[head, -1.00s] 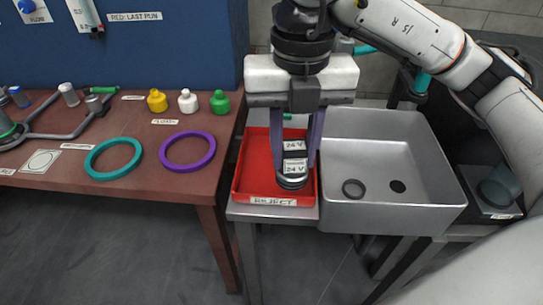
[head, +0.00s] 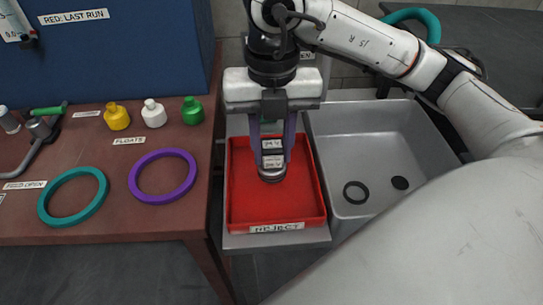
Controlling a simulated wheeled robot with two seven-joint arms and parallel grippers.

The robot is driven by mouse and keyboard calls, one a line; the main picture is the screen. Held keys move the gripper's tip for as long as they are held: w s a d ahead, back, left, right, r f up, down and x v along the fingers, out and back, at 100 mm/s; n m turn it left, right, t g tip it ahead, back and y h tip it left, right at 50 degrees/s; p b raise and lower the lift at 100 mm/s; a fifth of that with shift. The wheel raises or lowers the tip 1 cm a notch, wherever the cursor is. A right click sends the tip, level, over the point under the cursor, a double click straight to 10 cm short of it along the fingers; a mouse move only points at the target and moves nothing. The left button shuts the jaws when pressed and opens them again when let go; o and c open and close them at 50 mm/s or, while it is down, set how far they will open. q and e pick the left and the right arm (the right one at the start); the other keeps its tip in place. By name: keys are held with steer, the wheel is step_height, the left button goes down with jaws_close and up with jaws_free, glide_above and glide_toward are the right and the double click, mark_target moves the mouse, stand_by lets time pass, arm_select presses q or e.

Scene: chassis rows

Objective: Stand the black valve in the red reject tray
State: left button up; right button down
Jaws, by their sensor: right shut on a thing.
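The black valve (head: 273,162) has a dark body, white labels reading 24 V and a metallic round lower end. My right gripper (head: 271,157) comes down from above and is shut on it, one finger on each side. The valve is upright over the back half of the red reject tray (head: 275,208); I cannot tell whether its lower end touches the tray floor. The tray is otherwise empty where I can see it, and its front carries a REJECT label. My left gripper is not in view.
A grey sink (head: 330,150) with a dark ring (head: 356,192) in it adjoins the tray on the right. On the left, the brown table (head: 110,213) holds a purple ring (head: 163,197), a teal ring (head: 73,218) and small yellow, white and green bottles.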

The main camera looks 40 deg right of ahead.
step_height(320, 180, down, 2)
steer(key=shift+f, duration=0.25)
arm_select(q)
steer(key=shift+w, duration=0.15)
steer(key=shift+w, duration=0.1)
arm_select(e)
steer(key=shift+f, duration=0.2)
steer(key=c, duration=1.3)
jaws_free()
steer(key=shift+c, duration=0.2)
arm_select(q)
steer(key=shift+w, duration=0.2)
arm_select(e)
steer(key=shift+r, duration=0.1)
